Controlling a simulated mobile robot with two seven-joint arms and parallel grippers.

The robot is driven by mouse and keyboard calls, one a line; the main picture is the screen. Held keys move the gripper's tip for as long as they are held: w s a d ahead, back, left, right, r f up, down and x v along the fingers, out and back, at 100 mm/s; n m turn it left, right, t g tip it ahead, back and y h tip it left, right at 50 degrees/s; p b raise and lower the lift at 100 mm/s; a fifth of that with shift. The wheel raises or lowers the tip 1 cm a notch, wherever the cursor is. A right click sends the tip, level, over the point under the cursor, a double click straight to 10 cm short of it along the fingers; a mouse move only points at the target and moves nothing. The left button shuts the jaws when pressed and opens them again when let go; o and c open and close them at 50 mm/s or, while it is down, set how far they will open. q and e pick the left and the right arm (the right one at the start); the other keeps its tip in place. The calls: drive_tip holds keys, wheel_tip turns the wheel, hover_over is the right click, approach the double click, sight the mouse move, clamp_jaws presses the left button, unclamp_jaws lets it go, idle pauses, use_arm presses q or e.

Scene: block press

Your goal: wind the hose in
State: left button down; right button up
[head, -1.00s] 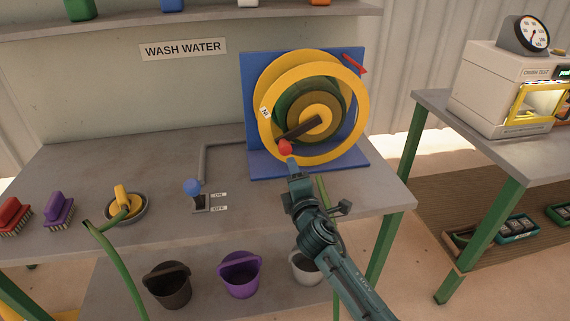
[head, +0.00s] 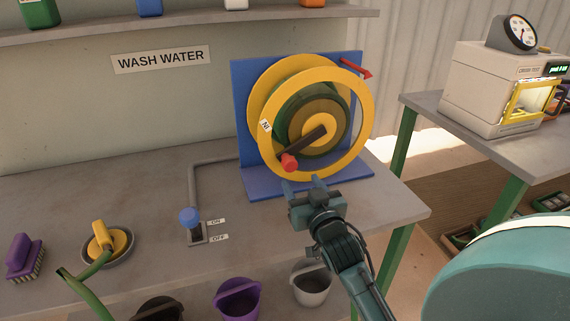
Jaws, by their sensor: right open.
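The hose reel (head: 363,112) has yellow rims and stands on a blue mount (head: 243,125) at the back of the bench. Dark green hose (head: 285,112) is wound on its drum. Its dark crank arm (head: 307,143) points down and left from the hub and ends in a red knob (head: 290,162). My right gripper (head: 303,183) is open and empty, just below and right of the knob, apart from it in the picture. My left gripper is not in view.
A blue-knobbed lever (head: 189,217) stands by ON and OFF labels, left of the reel. A purple brush (head: 24,256) lies at far left. Buckets, including a purple one (head: 238,300), sit below. A press machine (head: 490,90) stands on the right table. The bench's middle is clear.

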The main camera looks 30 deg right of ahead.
sight(291, 168)
drive_tip(key=x, duration=0.9)
drive_tip(key=shift+w+a, duration=0.1)
drive_tip(key=shift+c, duration=0.6)
clamp_jaws()
